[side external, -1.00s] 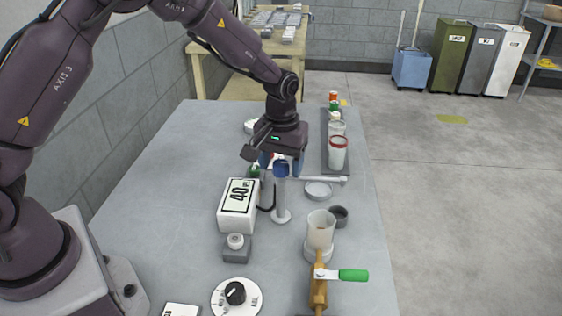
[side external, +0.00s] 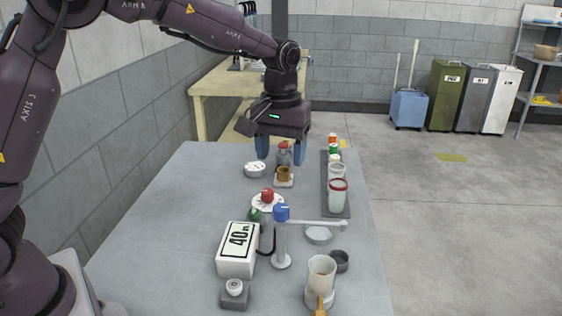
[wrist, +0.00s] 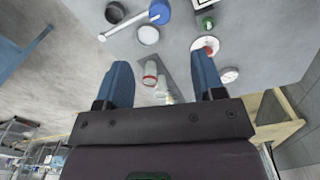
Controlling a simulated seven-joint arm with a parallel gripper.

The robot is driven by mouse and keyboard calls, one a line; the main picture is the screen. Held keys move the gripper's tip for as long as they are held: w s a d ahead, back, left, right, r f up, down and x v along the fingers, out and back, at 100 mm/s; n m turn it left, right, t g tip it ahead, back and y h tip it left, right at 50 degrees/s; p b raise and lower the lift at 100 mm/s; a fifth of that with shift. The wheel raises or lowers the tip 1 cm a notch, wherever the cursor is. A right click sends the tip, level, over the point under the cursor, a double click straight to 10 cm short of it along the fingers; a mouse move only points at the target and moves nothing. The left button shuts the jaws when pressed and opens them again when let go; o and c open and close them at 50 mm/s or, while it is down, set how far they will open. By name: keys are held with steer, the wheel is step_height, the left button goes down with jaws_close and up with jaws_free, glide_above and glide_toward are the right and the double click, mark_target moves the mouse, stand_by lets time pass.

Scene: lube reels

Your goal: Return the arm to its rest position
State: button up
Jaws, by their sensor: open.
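My gripper (side external: 281,151) is raised over the far end of the grey table (side external: 170,235), with its two blue fingers spread apart and nothing held. In the wrist view, the spread fingers (wrist: 162,72) frame part of the tabletop and its objects.
A dark tray (side external: 336,195) with several containers lies along the right edge. A clear cup (side external: 321,275) stands in front. Open tabletop lies left.

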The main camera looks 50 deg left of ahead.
steer(key=s+a+r+m+t, duration=0.1)
steer(key=s+r+m+t, duration=0.1)
steer(key=s, duration=1)
steer(key=s+a+r+m+t, duration=0.1)
steer(key=s+r+m+t, duration=0.2)
steer(key=s, duration=1)
step_height(320, 180, up, 4)
steer(key=shift+f+m+t, duration=0.25)
steer(key=shift+m+t, duration=0.05)
steer(key=shift+m, duration=0.2)
